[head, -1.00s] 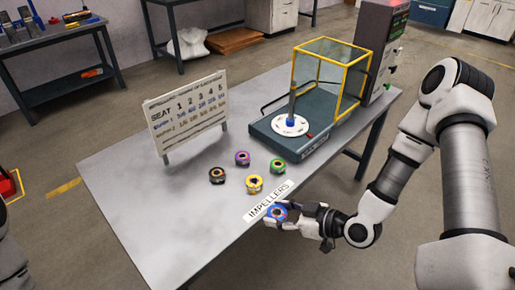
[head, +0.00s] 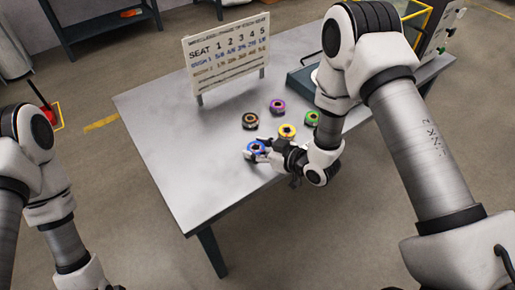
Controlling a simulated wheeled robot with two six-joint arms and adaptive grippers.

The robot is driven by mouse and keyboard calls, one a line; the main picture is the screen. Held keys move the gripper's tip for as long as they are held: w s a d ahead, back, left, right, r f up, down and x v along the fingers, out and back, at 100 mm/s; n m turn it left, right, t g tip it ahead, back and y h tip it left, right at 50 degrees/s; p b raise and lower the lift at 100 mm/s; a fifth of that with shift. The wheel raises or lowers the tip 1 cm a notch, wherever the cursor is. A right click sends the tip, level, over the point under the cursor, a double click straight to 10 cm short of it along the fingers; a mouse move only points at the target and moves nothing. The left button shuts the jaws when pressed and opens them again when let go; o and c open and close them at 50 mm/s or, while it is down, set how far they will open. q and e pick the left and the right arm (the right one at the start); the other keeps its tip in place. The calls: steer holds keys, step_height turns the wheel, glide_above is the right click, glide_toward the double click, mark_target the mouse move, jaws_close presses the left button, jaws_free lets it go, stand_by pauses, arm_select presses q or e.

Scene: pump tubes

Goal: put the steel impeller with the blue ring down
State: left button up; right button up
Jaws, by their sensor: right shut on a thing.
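The steel impeller with the blue ring (head: 255,147) is at the near edge of the grey table (head: 160,120). My right gripper (head: 260,152) is shut on it, with the hand reaching in from the right. I cannot tell whether the impeller touches the tabletop or is held just above it. My left arm comes in at the left, but its gripper is outside the picture.
Several other impellers lie just behind: a dark one with an orange-brown ring (head: 250,121), a purple one (head: 277,106), a yellow one (head: 287,131) and a green one (head: 312,117). A seat sign (head: 228,58) stands at the back. The table's left part is clear.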

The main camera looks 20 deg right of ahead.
steer(key=o, duration=1.4)
steer(key=shift+o, duration=0.2)
steer(key=shift+r, duration=0.15)
steer(key=p+v, duration=0.1)
steer(key=v, duration=1.1)
steer(key=s+d+f+m+g+h, duration=0.2)
steer(key=s+f+m+g+h, duration=0.1)
steer(key=s+f, duration=0.6)
steer(key=s+d+f+m+g+h, duration=0.2)
steer(key=s+f+m+g+h, duration=0.2)
steer(key=s+f+g, duration=0.4)
steer(key=s+f, duration=0.1)
steer(key=s, duration=0.3)
steer(key=shift+s+f+h, duration=0.3)
steer(key=shift+f+h, duration=0.05)
steer(key=shift+h, duration=0.05)
